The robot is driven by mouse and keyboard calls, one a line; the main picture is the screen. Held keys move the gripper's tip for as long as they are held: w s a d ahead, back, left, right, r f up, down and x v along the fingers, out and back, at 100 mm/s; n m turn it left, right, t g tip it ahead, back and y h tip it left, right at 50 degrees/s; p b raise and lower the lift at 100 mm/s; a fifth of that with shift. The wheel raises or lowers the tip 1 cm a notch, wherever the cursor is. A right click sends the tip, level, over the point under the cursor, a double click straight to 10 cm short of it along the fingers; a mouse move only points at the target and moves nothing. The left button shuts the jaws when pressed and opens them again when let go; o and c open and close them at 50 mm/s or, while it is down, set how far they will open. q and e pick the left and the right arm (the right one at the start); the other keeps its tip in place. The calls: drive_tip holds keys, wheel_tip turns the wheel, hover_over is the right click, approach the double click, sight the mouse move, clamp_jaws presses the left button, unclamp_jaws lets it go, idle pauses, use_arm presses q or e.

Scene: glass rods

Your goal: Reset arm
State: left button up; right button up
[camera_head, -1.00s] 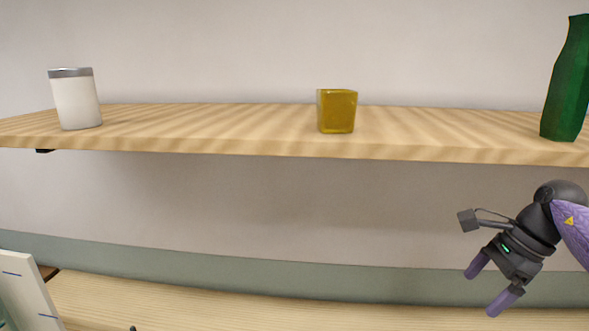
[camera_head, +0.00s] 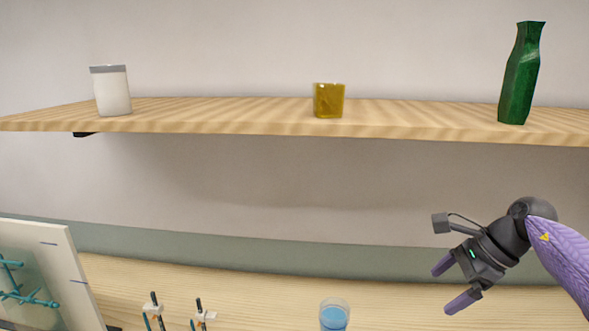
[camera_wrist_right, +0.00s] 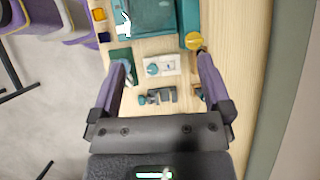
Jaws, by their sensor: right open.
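My right gripper (camera_head: 452,283) is at the lower right of the head view, in front of the wall and below the shelf. Its two purple fingers are apart with nothing between them. In the right wrist view the open fingers (camera_wrist_right: 165,75) frame the worktop far beneath, and they touch nothing. My left gripper is not in view.
A wooden shelf (camera_head: 230,119) holds a white jar (camera_head: 113,93), an amber glass (camera_head: 328,101) and a green vase (camera_head: 521,75). On the worktop (camera_head: 260,285) below stand a glass with blue liquid (camera_head: 334,316) and a white board (camera_head: 50,265). The wrist view shows a teal tray (camera_wrist_right: 150,18).

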drive_tip(key=w+a+m+t+y, duration=0.1)
drive_tip(key=a+m+t+y, duration=0.7)
drive_tip(key=a+m+t, duration=0.9)
drive_tip(key=s+d+f+m+g+h, duration=0.2)
drive_tip(key=s+f+m+h, duration=0.2)
drive_tip(key=m+h, duration=0.55)
drive_tip(key=s+d+f+m+g+h, duration=0.3)
drive_tip(key=s+f+m+h, duration=0.2)
drive_tip(key=m, duration=1)
drive_tip(key=s+f+m+g, duration=0.4)
drive_tip(key=s+m+g, duration=0.1)
drive_tip(key=s, duration=0.5)
drive_tip(key=s+f+m+g, duration=0.4)
drive_tip(key=s+g, duration=0.1)
drive_tip(key=s, duration=0.4)
drive_tip(key=s+d+f+g+b, duration=0.15)
drive_tip(key=f+b, duration=0.55)
drive_tip(key=f, duration=1)
drive_tip(key=s+f+g+b, duration=0.1)
drive_tip(key=s+f+b, duration=0.4)
drive_tip(key=f, duration=1.2)
drive_tip(key=s+d+f+b, duration=0.1)
drive_tip(key=s+f+b, duration=0.4)
drive_tip(key=f, duration=0.4)
drive_tip(key=s+d+f+b, duration=0.1)
drive_tip(key=s+f+b, duration=0.4)
drive_tip(key=f, duration=0.4)
drive_tip(key=shift+s+d+g+b, duration=0.25)
drive_tip(key=shift+s+g+b, duration=0.1)
drive_tip(key=shift+g+b, duration=0.15)
